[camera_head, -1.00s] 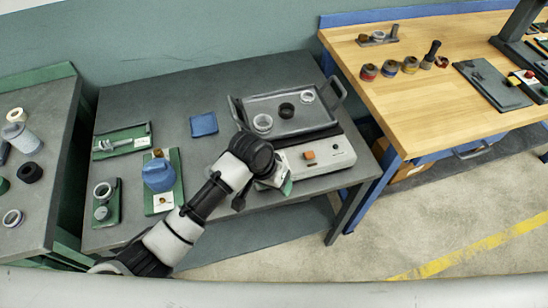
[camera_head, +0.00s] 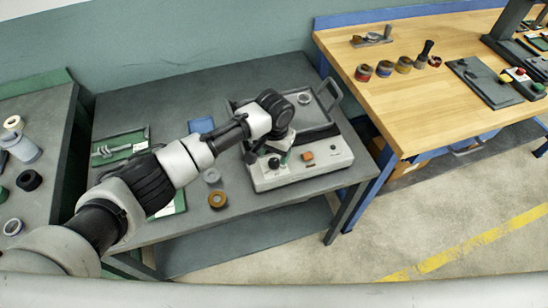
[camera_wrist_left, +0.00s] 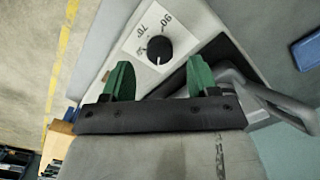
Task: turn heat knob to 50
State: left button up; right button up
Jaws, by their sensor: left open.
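The heat knob (camera_wrist_left: 159,48) is black and round, on a white dial plate (camera_wrist_left: 140,35) in the left wrist view. The numbers 70 and 90 are readable on the plate; I see no 50. In the head view a dark round part, likely the knob (camera_head: 274,163), shows on the front of the white heater (camera_head: 300,173). My left gripper (camera_wrist_left: 159,75) has two green fingers, open and apart. The knob appears in the gap between the fingertips, beyond them; I cannot tell how far. My left gripper also shows over the heater's left side (camera_head: 283,157). My right gripper is not in view.
The heater has an orange button (camera_head: 307,156) and a tray (camera_head: 318,122) behind its panel. A brown ring (camera_head: 217,199) lies on the grey table left of it. A blue pad (camera_head: 201,125) lies behind my arm. A wooden table (camera_head: 400,110) stands at right.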

aim_at(274, 162)
pick_arm(q)
jog(key=shift+f, duration=1.85)
jog(key=c, duration=0.9)
